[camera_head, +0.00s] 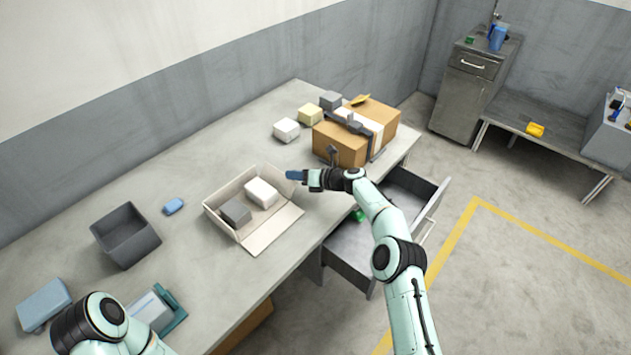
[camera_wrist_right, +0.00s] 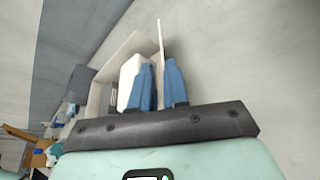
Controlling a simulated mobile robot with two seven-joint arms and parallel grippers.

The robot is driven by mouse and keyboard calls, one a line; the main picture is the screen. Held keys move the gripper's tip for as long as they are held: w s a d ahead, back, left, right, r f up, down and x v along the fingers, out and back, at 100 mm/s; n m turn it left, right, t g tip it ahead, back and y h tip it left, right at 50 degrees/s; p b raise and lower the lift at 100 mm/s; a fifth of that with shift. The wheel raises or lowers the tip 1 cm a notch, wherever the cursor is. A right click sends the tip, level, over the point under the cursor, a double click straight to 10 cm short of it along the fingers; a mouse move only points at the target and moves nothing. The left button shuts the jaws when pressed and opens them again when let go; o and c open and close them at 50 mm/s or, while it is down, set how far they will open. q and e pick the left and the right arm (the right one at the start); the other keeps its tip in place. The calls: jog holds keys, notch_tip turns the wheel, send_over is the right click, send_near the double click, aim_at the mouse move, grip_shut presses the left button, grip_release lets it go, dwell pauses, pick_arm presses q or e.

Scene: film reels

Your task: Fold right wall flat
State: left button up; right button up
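The open cardboard box (camera_head: 256,238) lies on the table with its front wall laid down flat. Its right wall (camera_head: 287,193) stands up; in the right wrist view the right wall (camera_wrist_right: 159,38) shows nearly edge-on. My right gripper (camera_head: 291,175) is at the top of that wall. Its blue fingers (camera_wrist_right: 160,85) are apart, and the wall lines up with the gap between them; I cannot tell whether they touch it. A white block (camera_head: 261,192) and a grey block (camera_head: 236,213) sit inside the box. My left gripper is not in view.
A taped brown carton (camera_head: 342,145) and several small blocks stand behind right. An open drawer (camera_head: 349,258) lies under my right arm. The table around the box is mostly clear.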

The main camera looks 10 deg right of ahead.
pick_arm(q)
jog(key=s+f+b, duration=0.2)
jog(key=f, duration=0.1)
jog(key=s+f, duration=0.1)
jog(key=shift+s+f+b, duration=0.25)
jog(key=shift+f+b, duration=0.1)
jog(key=shift+b, duration=0.05)
pick_arm(e)
jog(key=v, duration=0.9)
jog(key=shift+s, duration=0.1)
